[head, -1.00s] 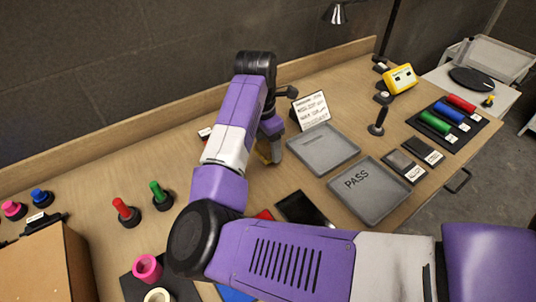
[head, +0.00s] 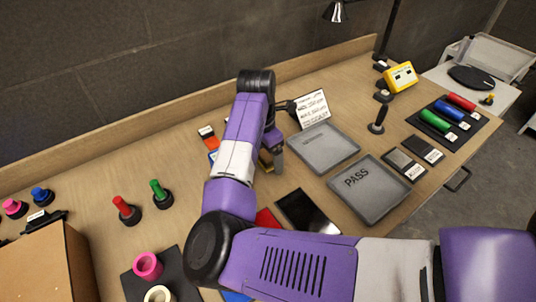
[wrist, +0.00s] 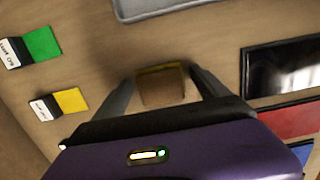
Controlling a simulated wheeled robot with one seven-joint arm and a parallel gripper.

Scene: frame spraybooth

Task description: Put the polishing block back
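A small tan block with a yellowish edge, which looks like the polishing block (wrist: 162,88), sits between my gripper's fingertips in the wrist view. My gripper (wrist: 162,80) appears shut on it, with a finger at each side. In the head view my gripper (head: 270,160) points down over the bench, left of the upper grey tray (head: 322,149). Only a sliver of the block (head: 263,164) shows there, the rest hidden by my arm. I cannot tell whether the block touches the bench.
A green pad (wrist: 43,44) and a yellow pad (wrist: 70,101) with labels lie left in the wrist view. A black glossy panel (head: 306,213) lies near my forearm. The PASS tray (head: 370,195) is to the right. A sign (head: 312,109) stands behind.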

